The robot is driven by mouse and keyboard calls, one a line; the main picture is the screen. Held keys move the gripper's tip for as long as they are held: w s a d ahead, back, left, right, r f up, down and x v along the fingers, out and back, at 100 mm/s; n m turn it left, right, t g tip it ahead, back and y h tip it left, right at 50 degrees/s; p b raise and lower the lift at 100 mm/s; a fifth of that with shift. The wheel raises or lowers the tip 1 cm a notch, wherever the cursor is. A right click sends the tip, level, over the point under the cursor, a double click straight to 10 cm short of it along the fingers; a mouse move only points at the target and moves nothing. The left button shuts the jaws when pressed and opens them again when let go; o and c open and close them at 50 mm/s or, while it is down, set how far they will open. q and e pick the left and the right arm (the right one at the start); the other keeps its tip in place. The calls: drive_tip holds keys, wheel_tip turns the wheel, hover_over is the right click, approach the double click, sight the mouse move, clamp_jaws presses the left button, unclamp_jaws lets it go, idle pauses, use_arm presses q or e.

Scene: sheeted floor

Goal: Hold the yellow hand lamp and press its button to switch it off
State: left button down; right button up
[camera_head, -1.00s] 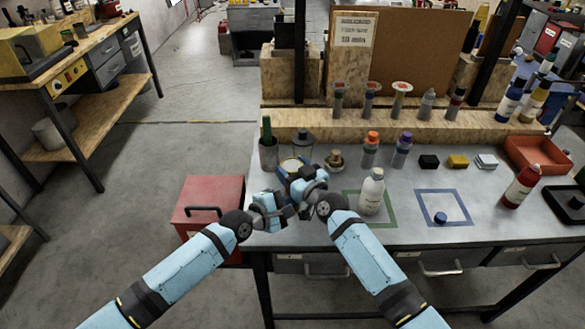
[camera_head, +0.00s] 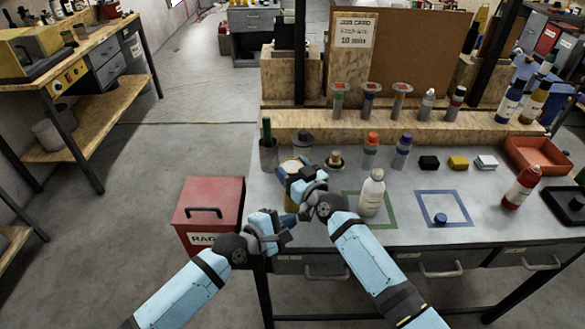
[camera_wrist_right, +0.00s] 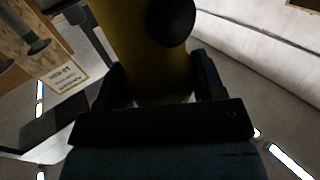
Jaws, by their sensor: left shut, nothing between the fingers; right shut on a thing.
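The yellow hand lamp (camera_wrist_right: 130,45) is a yellow cylinder between the fingers of my right gripper (camera_wrist_right: 155,88) in the right wrist view. A dark round knob or button (camera_wrist_right: 172,18) sits on its side. In the head view my right gripper (camera_head: 288,172) is shut on the lamp above the bench's left edge. The lamp's pale yellow top (camera_head: 292,165) shows there, and the rest is mostly hidden by the gripper. My left gripper (camera_head: 286,226) is shut and empty, lower and nearer, apart from the lamp. Whether the lamp is lit is unclear.
A white bottle (camera_head: 372,193) stands in a green outlined square right of my right gripper. A blue cap (camera_head: 440,218) lies in a blue square. A dark tin (camera_head: 268,153) and jar stand behind. A red rag box (camera_head: 208,215) stands left of the bench.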

drive_tip(key=o, duration=1.1)
